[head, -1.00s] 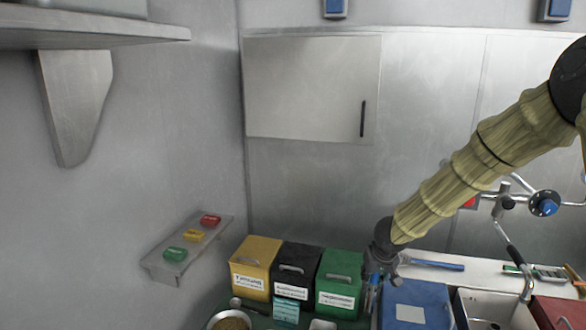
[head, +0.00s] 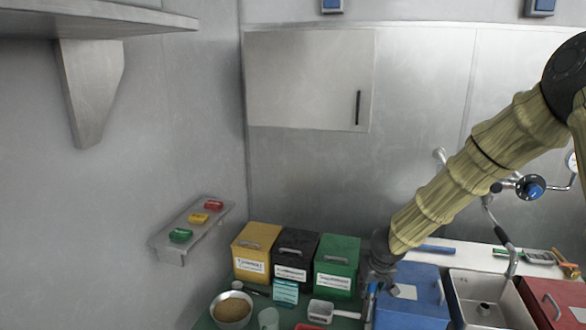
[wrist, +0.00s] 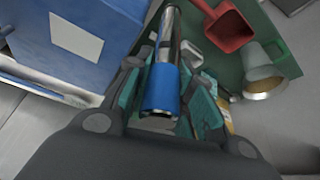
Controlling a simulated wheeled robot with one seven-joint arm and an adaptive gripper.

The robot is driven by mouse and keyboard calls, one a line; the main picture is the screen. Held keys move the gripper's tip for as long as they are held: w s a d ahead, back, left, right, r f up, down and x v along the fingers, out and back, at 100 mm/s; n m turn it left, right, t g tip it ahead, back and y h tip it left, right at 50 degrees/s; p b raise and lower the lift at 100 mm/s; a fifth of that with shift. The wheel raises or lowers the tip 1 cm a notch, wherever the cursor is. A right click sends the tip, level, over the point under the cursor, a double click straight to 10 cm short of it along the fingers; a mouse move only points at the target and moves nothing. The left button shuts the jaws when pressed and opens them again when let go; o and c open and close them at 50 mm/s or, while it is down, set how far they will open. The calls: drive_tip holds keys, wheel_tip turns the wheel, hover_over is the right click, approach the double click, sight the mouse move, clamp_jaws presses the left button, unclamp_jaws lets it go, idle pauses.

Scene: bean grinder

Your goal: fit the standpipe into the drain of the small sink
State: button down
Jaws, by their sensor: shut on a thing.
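The standpipe (wrist: 163,88), a metal tube with a blue sleeve, is between the fingers of my gripper (wrist: 167,78) in the wrist view. My gripper is shut on it, with a teal pad on each side. In the head view my gripper (head: 374,287) is low, at the left edge of the blue box, and the pipe there is mostly hidden. The small sink (head: 458,302) is a light basin to the right of the blue box. Its drain (head: 484,308) shows as a small dark spot in the basin floor. The pipe is well apart from the sink.
A blue box (head: 425,281) stands between my gripper and the sink; a red box (head: 555,302) is right of the sink. A tap (head: 505,240) hangs over the sink's back. Yellow, black and green bins (head: 336,265), a bowl (head: 231,311) and a scoop (head: 322,311) are left.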

drive_tip(key=s+a+f+b, duration=0.2)
drive_tip(key=s+f+b, duration=0.3)
drive_tip(key=s+f, duration=0.4)
drive_tip(key=s+a+f+b, duration=0.2)
drive_tip(key=s+f+b, duration=0.3)
drive_tip(key=s+f, duration=0.4)
wheel_tip(320, 180, down, 6)
drive_tip(key=shift+a+f+m+b, duration=0.1)
drive_tip(key=shift+a+m+b, duration=0.1)
drive_tip(key=shift+m+b, duration=0.15)
drive_tip(key=shift+a, duration=0.1)
